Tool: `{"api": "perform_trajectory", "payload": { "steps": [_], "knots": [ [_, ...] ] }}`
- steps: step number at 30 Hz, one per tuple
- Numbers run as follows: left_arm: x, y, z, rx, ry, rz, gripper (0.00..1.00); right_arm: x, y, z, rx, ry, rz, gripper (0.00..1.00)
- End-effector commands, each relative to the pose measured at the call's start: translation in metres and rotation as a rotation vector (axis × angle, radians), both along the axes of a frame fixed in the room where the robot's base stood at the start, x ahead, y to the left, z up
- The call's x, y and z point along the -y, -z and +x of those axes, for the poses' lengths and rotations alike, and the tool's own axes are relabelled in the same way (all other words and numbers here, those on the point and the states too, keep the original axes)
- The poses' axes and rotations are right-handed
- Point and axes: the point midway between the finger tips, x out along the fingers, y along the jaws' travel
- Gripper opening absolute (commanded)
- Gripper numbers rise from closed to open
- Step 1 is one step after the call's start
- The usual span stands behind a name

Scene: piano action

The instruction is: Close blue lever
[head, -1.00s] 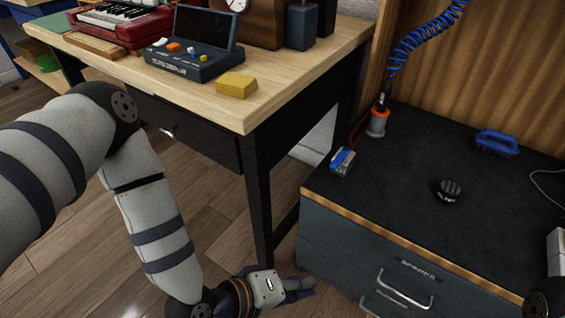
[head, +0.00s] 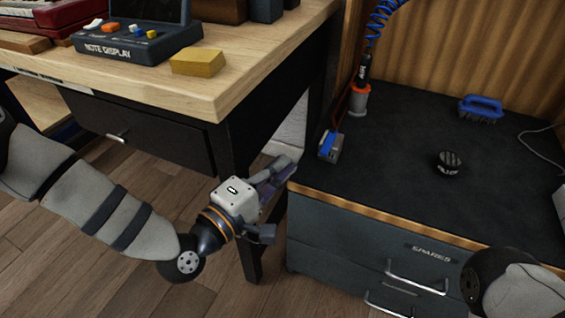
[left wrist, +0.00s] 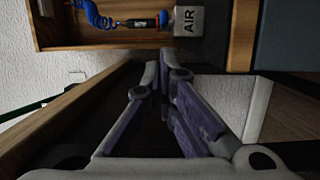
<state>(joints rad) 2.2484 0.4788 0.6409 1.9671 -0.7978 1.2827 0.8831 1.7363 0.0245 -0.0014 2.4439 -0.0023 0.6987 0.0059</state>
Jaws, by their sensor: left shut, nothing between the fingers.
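A small grey box with a blue piece on top (head: 329,146), which looks like the blue lever, sits at the left edge of the dark cabinet top. In the left wrist view a grey block marked AIR (left wrist: 189,20) shows near the top; I cannot make out a blue lever on it. My left gripper (head: 277,171) is shut and empty, beside the cabinet's left corner, in front of and below the blue-topped box, apart from it. Its fingers also show in the left wrist view (left wrist: 164,72). My right gripper is out of view.
A wooden desk (head: 215,105) with a yellow block (head: 198,62) and a note display (head: 135,40) stands left. The cabinet top (head: 400,150) holds a black knob (head: 448,162), a blue brush (head: 481,107) and an orange-based tool holder (head: 359,98). Drawer handles (head: 417,279) project in front.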

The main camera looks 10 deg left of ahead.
Motion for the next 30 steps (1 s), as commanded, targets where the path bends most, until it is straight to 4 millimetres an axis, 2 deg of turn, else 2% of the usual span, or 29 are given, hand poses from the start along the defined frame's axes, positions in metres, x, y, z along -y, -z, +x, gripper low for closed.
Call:
{"api": "perform_trajectory", "payload": {
  "steps": [6, 12, 30],
  "knots": [
    [0.024, 0.003, 0.038, 0.0, 0.0, 0.0, 0.0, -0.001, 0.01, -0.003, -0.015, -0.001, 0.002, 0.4],
    [0.037, 0.002, 0.058, 0.0, 0.001, 0.001, 0.0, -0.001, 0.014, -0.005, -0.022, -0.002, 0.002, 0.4],
    [0.043, 0.001, 0.06, -0.002, -0.012, 0.0, 0.0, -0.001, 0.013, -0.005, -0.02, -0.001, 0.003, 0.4]
  ]
}}
